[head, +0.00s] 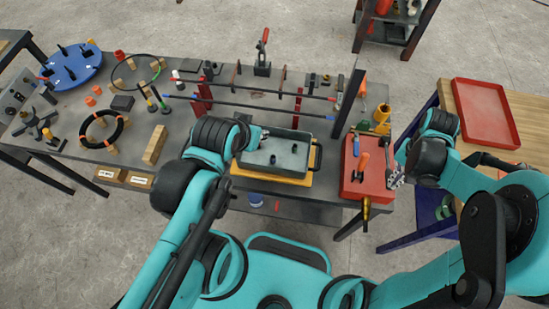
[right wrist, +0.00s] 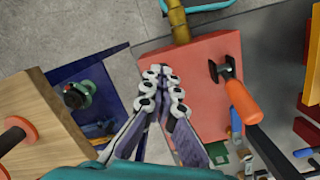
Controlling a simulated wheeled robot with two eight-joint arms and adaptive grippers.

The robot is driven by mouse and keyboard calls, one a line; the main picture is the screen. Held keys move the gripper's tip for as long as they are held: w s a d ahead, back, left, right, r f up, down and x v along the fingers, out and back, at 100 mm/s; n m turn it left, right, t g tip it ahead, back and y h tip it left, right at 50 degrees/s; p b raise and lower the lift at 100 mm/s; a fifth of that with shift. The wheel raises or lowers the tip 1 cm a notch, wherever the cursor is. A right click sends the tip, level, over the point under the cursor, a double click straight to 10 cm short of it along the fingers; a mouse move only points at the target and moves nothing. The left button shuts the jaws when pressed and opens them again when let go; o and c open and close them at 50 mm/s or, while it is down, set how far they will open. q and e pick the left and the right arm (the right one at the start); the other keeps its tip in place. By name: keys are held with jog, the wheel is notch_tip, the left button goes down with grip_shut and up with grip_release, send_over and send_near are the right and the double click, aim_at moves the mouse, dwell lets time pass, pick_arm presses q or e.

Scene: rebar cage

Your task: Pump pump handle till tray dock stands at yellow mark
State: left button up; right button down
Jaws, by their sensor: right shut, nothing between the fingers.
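A red box (head: 366,182) at the table's right end carries an orange-handled lever (head: 361,161), which I take for the pump handle; it also shows in the right wrist view (right wrist: 242,100). My right gripper (head: 395,178) is at the box's right edge, its fingers together and empty. In the right wrist view the fingertips (right wrist: 163,78) are over the red top, apart from the orange handle. A grey tray (head: 300,135) rests on a yellow-orange base (head: 270,181), likely the tray dock. My left gripper (head: 262,134) is at the tray's left end; its fingers are unclear. I cannot pick out the yellow mark.
A brass-coloured cylinder (head: 366,209) sticks out from the red box's front. A wooden-topped bench (head: 466,124) with a red tray (head: 485,113) stands to the right. Several tools and rings crowd the table's left.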

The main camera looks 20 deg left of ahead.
jog(key=shift+f, duration=0.2)
jog(key=w+r+p, duration=0.3)
jog(key=r+p, duration=0.2)
jog(key=r, duration=0.3)
jog(key=shift+a+r+p, duration=0.15)
jog(key=shift+a+p, duration=0.05)
jog(key=shift+p, duration=0.15)
dwell(1.2)
jog(key=s+a+n+t+b, duration=0.4)
jog(key=s+t+b, duration=0.3)
jog(key=b, duration=0.3)
jog(key=shift+s+a+r+t, duration=0.2)
jog(key=shift+a+t, duration=0.2)
jog(key=shift+t, duration=0.5)
dwell(1.8)
